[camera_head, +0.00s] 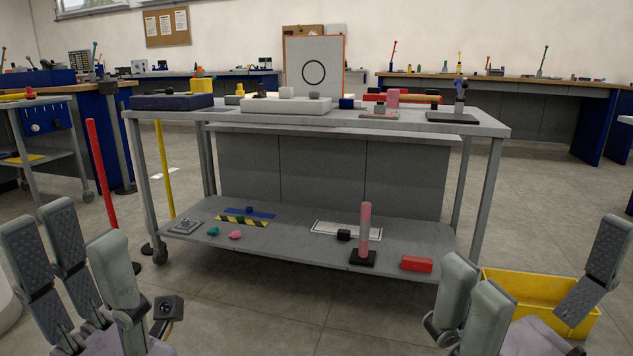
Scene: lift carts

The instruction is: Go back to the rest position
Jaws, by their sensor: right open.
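My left gripper (78,232) is at the lower left with its fingers pointing up. Nothing shows in it, but its fingers overlap in this view and I cannot judge the gap between them. My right gripper (535,250) is at the lower right with its fingers spread wide. It is open and holds nothing. Both grippers appear in front of the grey cart (470,122) and apart from it.
A yellow bin (520,284) is behind my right gripper. Red (101,170) and yellow (164,165) poles stand left.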

